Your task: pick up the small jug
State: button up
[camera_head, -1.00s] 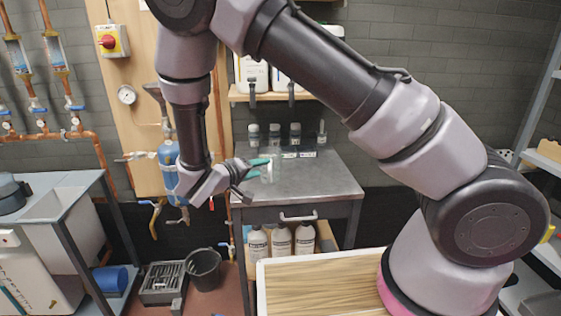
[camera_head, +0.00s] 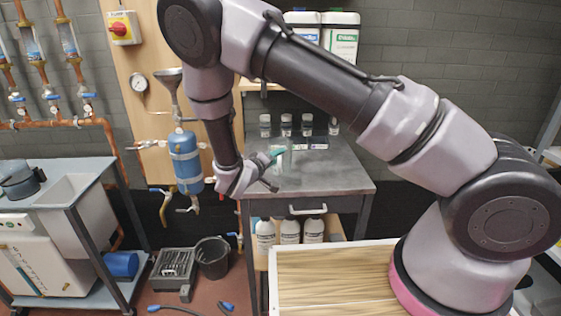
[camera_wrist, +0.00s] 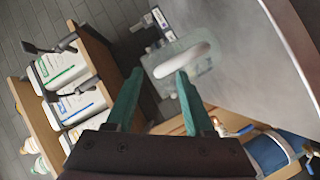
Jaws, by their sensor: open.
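The small jug (camera_wrist: 203,65) is clear and see-through, with a pale loop handle on top in the wrist view. It stands on the grey metal bench top (camera_head: 340,178), near its left edge. In the head view the jug (camera_head: 287,158) is faint and close to the teal fingertips. My gripper (camera_wrist: 158,74) is open, with its two teal fingers pointing at the jug. The fingertips overlap the jug's near side in the wrist view; I cannot tell whether they touch it. My gripper also shows in the head view (camera_head: 276,155).
Several small capped bottles (camera_head: 286,125) stand at the bench's back. A wooden shelf (camera_wrist: 108,62) with white containers (camera_wrist: 62,66) is behind. A blue vessel (camera_head: 186,160) with pipes and valves is left of my gripper. The bench's right half is clear.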

jog(key=shift+x, duration=0.85)
grip_shut()
jog(key=shift+r, duration=0.1)
